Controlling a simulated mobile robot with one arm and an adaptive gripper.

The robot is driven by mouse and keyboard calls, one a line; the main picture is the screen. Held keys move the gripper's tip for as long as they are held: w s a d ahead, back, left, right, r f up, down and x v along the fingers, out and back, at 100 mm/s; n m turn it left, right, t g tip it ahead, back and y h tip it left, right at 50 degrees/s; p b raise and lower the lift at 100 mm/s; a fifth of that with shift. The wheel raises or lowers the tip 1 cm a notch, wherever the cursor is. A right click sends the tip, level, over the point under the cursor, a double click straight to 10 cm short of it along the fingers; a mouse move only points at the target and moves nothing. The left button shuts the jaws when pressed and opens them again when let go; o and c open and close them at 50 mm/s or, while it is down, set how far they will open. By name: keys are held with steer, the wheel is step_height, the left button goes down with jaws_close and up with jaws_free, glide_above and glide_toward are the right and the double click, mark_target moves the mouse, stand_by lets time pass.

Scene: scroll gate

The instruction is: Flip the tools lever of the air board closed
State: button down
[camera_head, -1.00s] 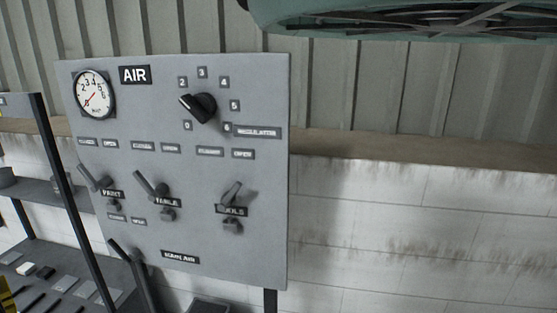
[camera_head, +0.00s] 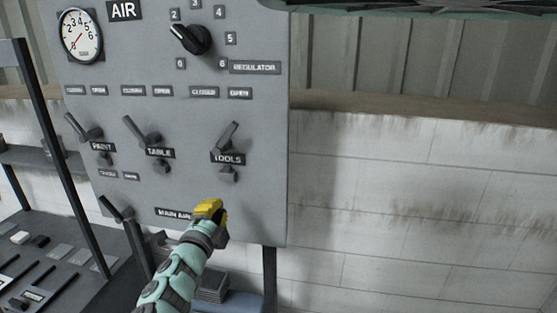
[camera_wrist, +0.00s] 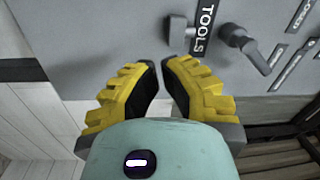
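The tools lever (camera_head: 228,137) is a dark grey handle on the air board (camera_head: 200,120), above the TOOLS label. It tilts up and right, toward the OPEN label. In the wrist view the lever (camera_wrist: 247,48) shows right of the TOOLS label (camera_wrist: 204,27), with a grey block (camera_wrist: 179,35) on the label's other side. My gripper (camera_head: 209,207) has yellow fingers and is in front of the board, below the tools lever and near the MAIN AIR label. In the wrist view my gripper (camera_wrist: 161,66) is partly open, with a narrow empty gap, apart from the lever.
The paint lever (camera_head: 84,128) and table lever (camera_head: 142,132) are to the left. The main air lever (camera_head: 118,208) is low on the left. The regulator knob (camera_head: 190,39) is above. A dark shelf (camera_head: 50,265) stands at the left. The wall right of the board is clear.

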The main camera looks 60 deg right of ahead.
steer(key=s+d+f+m+t+y+b, duration=0.25)
steer(key=s+d+m+t+b, duration=0.2)
steer(key=d, duration=0.25)
steer(key=s+a+r+n+t+y+b, duration=0.2)
steer(key=s+r+n+t+y+b, duration=0.2)
steer(key=s+r+t, duration=0.4)
step_height(320, 180, up, 2)
steer(key=shift+r+b, duration=0.1)
steer(key=shift+b, duration=0.25)
